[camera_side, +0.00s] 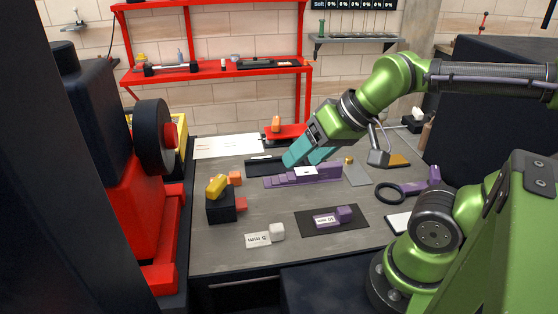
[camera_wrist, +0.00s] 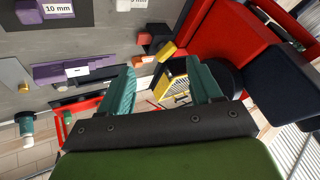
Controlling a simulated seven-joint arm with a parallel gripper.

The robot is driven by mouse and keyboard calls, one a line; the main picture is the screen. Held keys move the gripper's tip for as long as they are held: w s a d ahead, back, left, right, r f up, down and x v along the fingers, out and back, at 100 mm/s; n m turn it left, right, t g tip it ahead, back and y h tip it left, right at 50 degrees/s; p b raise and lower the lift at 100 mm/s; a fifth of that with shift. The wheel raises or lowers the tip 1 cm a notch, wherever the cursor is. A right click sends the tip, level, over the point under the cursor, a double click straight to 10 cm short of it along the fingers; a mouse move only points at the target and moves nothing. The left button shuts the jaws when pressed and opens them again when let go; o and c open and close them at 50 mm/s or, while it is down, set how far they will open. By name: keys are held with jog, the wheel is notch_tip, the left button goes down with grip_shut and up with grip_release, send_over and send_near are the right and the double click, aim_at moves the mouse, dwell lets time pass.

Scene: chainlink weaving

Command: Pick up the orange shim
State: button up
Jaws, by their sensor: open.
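No piece is clearly marked as the orange shim. Orange candidates in the side view are a small cube (camera_side: 235,178) beside the black block and an upright piece (camera_side: 276,124) on a red tray. An orange piece (camera_wrist: 144,61) also shows in the wrist view, near the left fingertip in the picture. My gripper (camera_side: 301,161) has teal fingers and is tilted above the back of the table, over the stepped purple piece (camera_side: 325,174). In the wrist view its fingers (camera_wrist: 160,68) are spread apart with nothing held between them.
A black block (camera_side: 221,207) carries a yellow piece (camera_side: 217,186), with a red cube (camera_side: 241,204) beside it. A dark mat (camera_side: 355,218) holds a labelled purple block.

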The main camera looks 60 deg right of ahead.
jog(key=w+d+f+n+g, duration=0.1)
jog(key=w+d+f+g, duration=0.35)
jog(key=w+d, duration=0.65)
jog(key=n+y, duration=0.1)
jog(key=n, duration=1.1)
send_near(239, 173)
jog(key=shift+t, duration=0.25)
jog(key=f, duration=0.2)
jog(key=a+f, duration=0.1)
jog(key=f, duration=0.1)
jog(key=shift+w+x, duration=0.2)
jog(key=shift+x, duration=1.35)
jog(key=shift+w+x, duration=0.15)
jog(key=shift+x, duration=1.4)
jog(key=shift+r, duration=0.1)
